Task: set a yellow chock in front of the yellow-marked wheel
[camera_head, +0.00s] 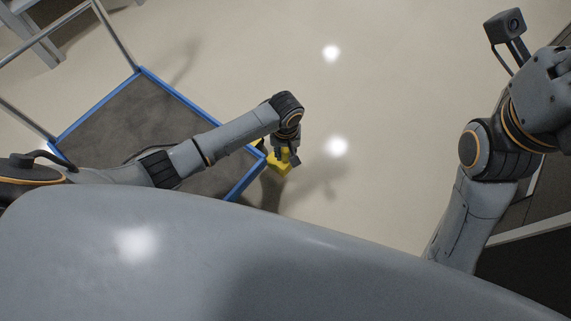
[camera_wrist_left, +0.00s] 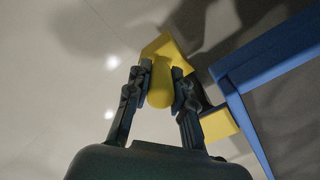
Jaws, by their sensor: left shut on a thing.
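My left gripper (camera_head: 287,160) is shut on a yellow chock (camera_head: 278,168), low over the pale floor beside the blue-edged cart. In the left wrist view the chock (camera_wrist_left: 162,47) has its narrow yellow part between the two fingers (camera_wrist_left: 158,88). Whether the chock touches the floor I cannot tell. A second yellow piece (camera_wrist_left: 217,124) shows beside the cart's blue frame, with a dark part, perhaps the wheel, partly hidden behind the finger. I cannot tell whether this piece is the wheel's marking. My right arm is at the right, its fingers not visible.
The cart has a grey deck (camera_head: 130,120), a blue rim (camera_head: 190,97) and metal rails (camera_head: 113,36); my left arm reaches over it. Open floor (camera_head: 390,110) lies right of the gripper. A dark unit (camera_head: 530,255) stands at the lower right.

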